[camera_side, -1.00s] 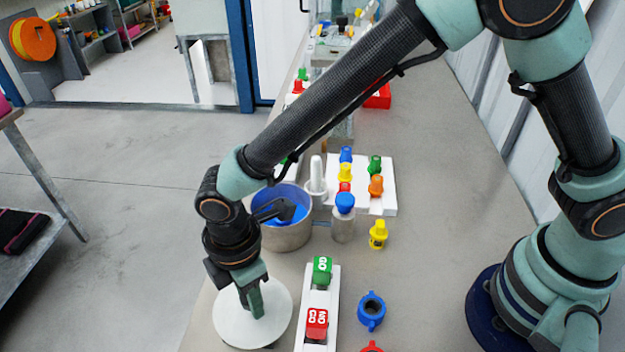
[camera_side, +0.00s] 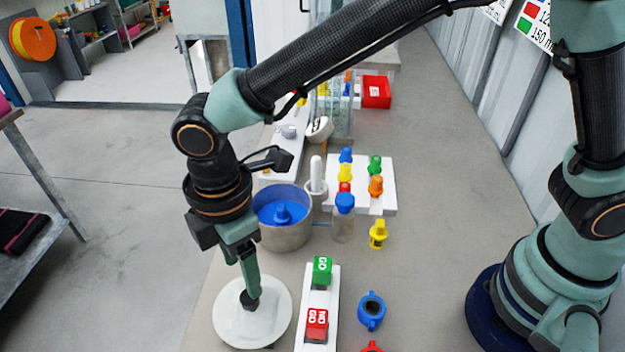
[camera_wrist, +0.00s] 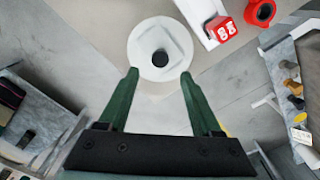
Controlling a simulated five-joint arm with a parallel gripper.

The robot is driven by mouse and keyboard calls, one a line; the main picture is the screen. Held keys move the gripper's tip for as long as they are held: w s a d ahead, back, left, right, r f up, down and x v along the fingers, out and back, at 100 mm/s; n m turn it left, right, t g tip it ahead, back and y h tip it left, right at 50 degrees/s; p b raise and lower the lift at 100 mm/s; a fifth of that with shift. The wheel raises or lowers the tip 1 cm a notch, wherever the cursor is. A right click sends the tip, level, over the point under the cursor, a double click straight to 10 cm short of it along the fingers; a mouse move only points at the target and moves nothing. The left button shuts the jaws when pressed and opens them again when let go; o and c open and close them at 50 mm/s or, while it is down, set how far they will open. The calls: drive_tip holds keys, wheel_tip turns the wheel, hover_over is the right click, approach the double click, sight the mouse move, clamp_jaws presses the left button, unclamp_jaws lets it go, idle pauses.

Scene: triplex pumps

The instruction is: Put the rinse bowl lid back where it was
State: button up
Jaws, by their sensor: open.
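The rinse bowl lid is a white round disc (camera_side: 228,317) with a black knob at its middle, lying flat near the front left edge of the bench. It also shows in the wrist view, as a white disc (camera_wrist: 146,65) ahead of the fingertips. My gripper (camera_side: 250,292) is above the knob in the side view. In the wrist view its two green fingers (camera_wrist: 159,73) are spread apart with nothing between them.
A white strip with a green block (camera_side: 322,271) and a red block (camera_side: 316,324) lies just right of the lid. A blue ring (camera_side: 371,311), a yellow piece (camera_side: 378,235) and a blue-capped bottle (camera_side: 343,223) stand further right. A white rack (camera_side: 388,195) holds coloured pegs.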

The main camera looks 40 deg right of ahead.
drive_tip(key=w+d+r+m+t, duration=0.1)
drive_tip(key=w+d+r+m, duration=0.3)
drive_tip(key=d+r, duration=0.55)
drive_tip(key=s+d+r+m+t, duration=0.1)
drive_tip(key=s+d+m+t, duration=0.1)
drive_tip(key=d+m, duration=0.5)
drive_tip(key=s+d+r+m+t, duration=0.2)
drive_tip(key=d+m, duration=0.5)
drive_tip(key=d, duration=0.9)
drive_tip(key=shift+s+d+t, duration=0.25)
drive_tip(key=shift+d+t, duration=0.05)
drive_tip(key=shift+d, duration=0.1)
